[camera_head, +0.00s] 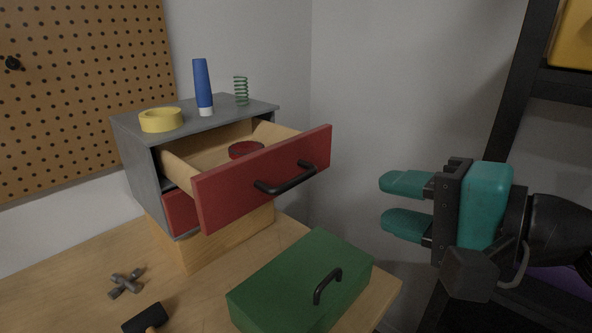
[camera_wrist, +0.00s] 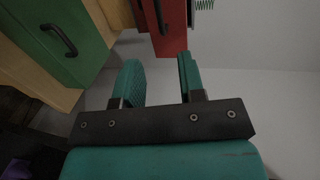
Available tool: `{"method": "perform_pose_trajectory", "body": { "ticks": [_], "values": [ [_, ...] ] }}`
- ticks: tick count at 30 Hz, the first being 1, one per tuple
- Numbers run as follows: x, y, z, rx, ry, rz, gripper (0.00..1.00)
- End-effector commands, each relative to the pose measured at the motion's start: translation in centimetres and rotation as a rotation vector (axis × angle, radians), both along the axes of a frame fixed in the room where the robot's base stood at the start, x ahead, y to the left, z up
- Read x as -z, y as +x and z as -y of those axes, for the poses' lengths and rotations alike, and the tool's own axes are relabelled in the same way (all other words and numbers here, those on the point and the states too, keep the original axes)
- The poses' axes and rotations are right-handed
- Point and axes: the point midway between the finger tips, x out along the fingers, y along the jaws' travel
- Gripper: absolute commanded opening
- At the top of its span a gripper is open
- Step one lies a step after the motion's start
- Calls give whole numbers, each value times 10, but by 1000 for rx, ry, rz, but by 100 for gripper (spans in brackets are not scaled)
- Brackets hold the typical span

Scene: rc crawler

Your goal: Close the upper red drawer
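The upper red drawer (camera_head: 232,190) is pulled far out of the grey cabinet (camera_head: 138,165), with a black handle (camera_head: 287,181) on its front. A dark red round object (camera_head: 245,149) lies inside it. The lower red drawer (camera_head: 180,211) sits in the cabinet, partly hidden under the upper one. My gripper (camera_head: 383,202) is open and empty, to the right of the upper drawer's front and apart from it. In the wrist view, a red drawer front (camera_wrist: 165,22) shows beyond my open gripper (camera_wrist: 158,72).
A green box (camera_head: 290,275) with a black handle stands on the wooden table (camera_head: 75,275) in front. A yellow roll (camera_head: 161,121), a blue tube (camera_head: 202,85) and a green spring (camera_head: 241,91) stand on the cabinet. A dark shelf frame (camera_head: 505,110) stands at right.

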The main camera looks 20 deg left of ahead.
Motion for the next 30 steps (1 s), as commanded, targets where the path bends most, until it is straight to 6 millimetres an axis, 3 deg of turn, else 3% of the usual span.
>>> {"method": "perform_pose_trajectory", "body": {
  "ticks": [4, 21, 30],
  "values": [
    [-2, 4, -14, 1, -10, -8, 37],
    [27, 49, -122, 1, -9, 1, 37],
    [34, 57, -141, 3, -8, 1, 37]
  ]
}}
